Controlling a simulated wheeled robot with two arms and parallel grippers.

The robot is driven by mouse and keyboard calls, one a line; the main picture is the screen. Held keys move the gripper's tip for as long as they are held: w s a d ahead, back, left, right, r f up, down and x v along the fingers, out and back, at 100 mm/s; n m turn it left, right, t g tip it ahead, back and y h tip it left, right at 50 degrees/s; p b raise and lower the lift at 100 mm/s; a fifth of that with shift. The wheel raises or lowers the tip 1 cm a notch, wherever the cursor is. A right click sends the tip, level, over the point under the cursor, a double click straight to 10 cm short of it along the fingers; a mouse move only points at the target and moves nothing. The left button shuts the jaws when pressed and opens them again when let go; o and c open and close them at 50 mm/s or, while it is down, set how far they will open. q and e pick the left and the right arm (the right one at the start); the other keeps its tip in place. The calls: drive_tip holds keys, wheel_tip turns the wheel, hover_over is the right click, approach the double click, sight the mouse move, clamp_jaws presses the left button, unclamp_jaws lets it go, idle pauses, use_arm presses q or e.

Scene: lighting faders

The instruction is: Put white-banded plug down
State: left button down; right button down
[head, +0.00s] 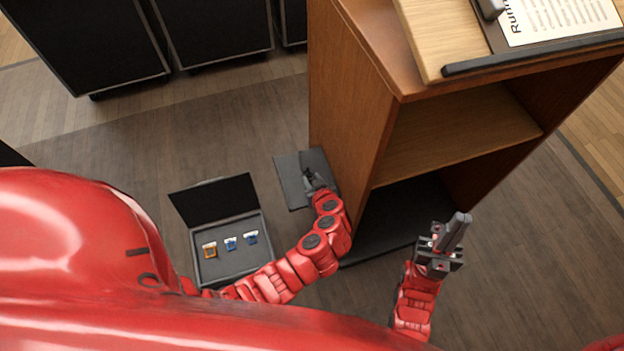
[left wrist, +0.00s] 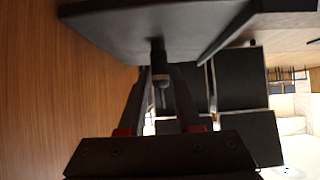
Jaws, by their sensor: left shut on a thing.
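My left gripper (head: 313,181) is low beside the wooden lectern's left side, over a dark flat plate (head: 292,188) on the floor. In the left wrist view its fingers (left wrist: 160,78) are shut on a small dark cylindrical piece (left wrist: 157,47), taken as the plug. Its white band cannot be made out, and the fingers cover part of it. The piece lies close against a dark flat surface (left wrist: 150,25); whether it touches is unclear. In the head view the plug is too small to tell.
The lectern (head: 345,105) stands right of the left gripper, with an open shelf and a sheet on top. An open dark case (head: 235,268) left of the arm holds one orange and two blue small items. Black cabinets (head: 215,30) stand behind. Floor between is clear.

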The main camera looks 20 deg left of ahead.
use_arm(q)
drive_tip(key=c, duration=0.6)
unclamp_jaws()
drive_tip(key=shift+r, duration=0.1)
drive_tip(key=shift+r+p, duration=0.35)
drive_tip(key=shift+p, duration=0.3)
drive_tip(key=b+v, duration=0.1)
drive_tip(key=v, duration=1)
drive_tip(key=shift+s+d, duration=0.25)
drive_tip(key=shift+s, duration=0.1)
drive_tip(key=shift+r, duration=0.1)
